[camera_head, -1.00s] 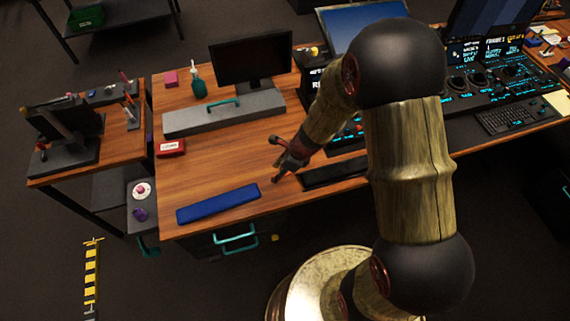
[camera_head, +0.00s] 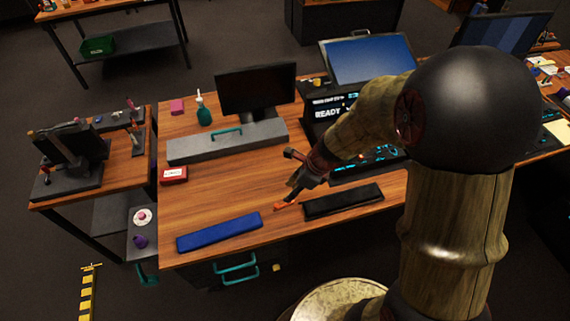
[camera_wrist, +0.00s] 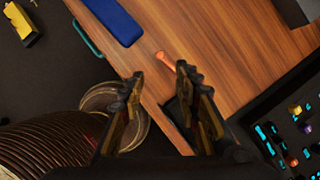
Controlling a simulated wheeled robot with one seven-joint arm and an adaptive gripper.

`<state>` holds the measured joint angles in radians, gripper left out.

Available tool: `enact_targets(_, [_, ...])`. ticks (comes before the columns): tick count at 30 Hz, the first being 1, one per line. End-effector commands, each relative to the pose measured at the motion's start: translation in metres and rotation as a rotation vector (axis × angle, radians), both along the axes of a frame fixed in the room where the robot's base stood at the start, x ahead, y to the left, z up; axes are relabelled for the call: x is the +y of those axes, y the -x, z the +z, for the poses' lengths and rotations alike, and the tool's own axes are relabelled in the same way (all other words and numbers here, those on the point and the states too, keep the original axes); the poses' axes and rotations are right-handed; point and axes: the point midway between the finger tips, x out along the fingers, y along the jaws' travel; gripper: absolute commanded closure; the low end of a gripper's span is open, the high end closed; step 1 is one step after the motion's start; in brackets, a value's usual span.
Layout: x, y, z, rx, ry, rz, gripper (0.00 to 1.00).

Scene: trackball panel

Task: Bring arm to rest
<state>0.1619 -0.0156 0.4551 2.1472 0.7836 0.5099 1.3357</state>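My gripper (camera_head: 292,186) is over the front part of the wooden desk (camera_head: 225,188), between a blue bar (camera_head: 220,232) and a black pad (camera_head: 343,200). In the wrist view my gripper (camera_wrist: 159,76) shows two dark fingers apart, with nothing between them. A small orange item (camera_wrist: 166,59) lies on the desk beyond the fingertips. It also shows close to the gripper in the head view (camera_head: 284,205). My arm is bent and reaches in from the right, hiding part of the lit control panel (camera_head: 368,164).
A grey riser (camera_head: 225,144) with a dark monitor stands behind. A screen reading READY (camera_head: 328,114) is near my forearm. A red box (camera_head: 173,175) sits at left. Teal drawer handles (camera_head: 236,268) stick out in front. The desk's left middle is clear.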

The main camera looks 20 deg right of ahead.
Motion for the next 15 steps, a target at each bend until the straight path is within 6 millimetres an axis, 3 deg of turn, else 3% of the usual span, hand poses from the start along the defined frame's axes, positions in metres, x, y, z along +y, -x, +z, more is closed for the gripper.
enact_targets(9, [0.001, 0.001, 0.000, -0.015, 0.009, 0.053, 0.67])
enact_targets(12, [0.004, 0.008, -0.001, -0.038, 0.028, 0.195, 0.67])
enact_targets(15, [0.007, 0.031, -0.005, -0.052, 0.054, 0.428, 0.67])
